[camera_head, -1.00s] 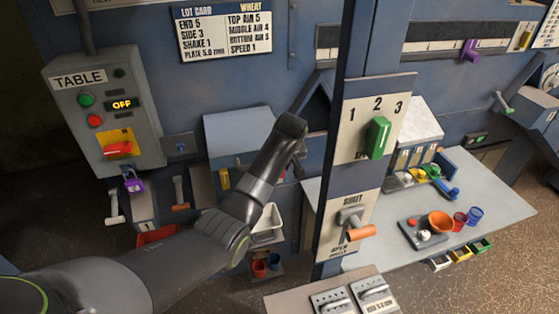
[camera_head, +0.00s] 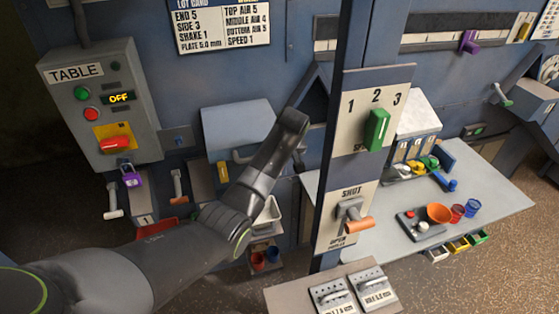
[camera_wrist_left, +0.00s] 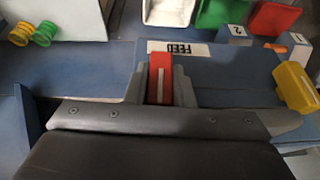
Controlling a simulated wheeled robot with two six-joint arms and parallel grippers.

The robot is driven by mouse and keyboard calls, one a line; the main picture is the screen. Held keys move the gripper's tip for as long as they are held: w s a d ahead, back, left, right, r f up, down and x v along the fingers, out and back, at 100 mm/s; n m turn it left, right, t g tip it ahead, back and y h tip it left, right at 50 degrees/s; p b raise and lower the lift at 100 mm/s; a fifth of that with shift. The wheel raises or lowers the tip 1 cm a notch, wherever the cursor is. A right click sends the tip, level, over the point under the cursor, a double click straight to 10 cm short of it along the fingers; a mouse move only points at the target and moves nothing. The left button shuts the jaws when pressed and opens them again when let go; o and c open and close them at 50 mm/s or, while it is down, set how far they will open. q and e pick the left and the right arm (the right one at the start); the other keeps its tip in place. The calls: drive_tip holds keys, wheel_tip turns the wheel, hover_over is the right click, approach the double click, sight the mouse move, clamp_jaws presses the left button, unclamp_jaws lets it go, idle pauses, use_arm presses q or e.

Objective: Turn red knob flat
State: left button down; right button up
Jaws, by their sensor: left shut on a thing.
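A red knob (camera_wrist_left: 160,80) with a pale stripe along it shows in the left wrist view, in front of an upside-down FEED label (camera_wrist_left: 180,49). My left gripper (camera_wrist_left: 160,88) is shut on this knob, one finger on each side. The knob stands upright in that picture, its stripe running up and down. In the head view my left arm reaches toward the machine's middle, and its fingers and the held knob are hidden. Another red knob (camera_head: 115,143) sits on a yellow plate on the TABLE box, apart from my arm. My right gripper is not in view.
A blue post with a green knob (camera_head: 376,129) and an orange-tipped lever (camera_head: 358,224) stands just right of my arm. A table (camera_head: 490,206) with bowls and cups lies farther right. In the wrist view, a yellow part (camera_wrist_left: 296,87) is right of my gripper.

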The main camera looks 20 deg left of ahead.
use_arm(q)
drive_tip(key=shift+g+y, duration=0.3)
drive_tip(key=shift+y, duration=0.1)
drive_tip(key=shift+w+d+f+g+y+b, duration=0.15)
drive_tip(key=shift+g+y+b, duration=0.25)
drive_tip(key=shift+y+b, duration=0.3)
drive_tip(key=m+g+y+b, duration=0.1)
drive_tip(key=y+b, duration=0.1)
drive_tip(key=b, duration=0.2)
drive_tip(key=shift+f, duration=0.1)
drive_tip(key=shift+r+g+y+b, duration=0.2)
drive_tip(key=shift+g+y+b, duration=0.25)
drive_tip(key=shift+b, duration=0.7)
drive_tip(key=c, duration=1.5)
unclamp_jaws()
drive_tip(key=shift+w+f, duration=0.1)
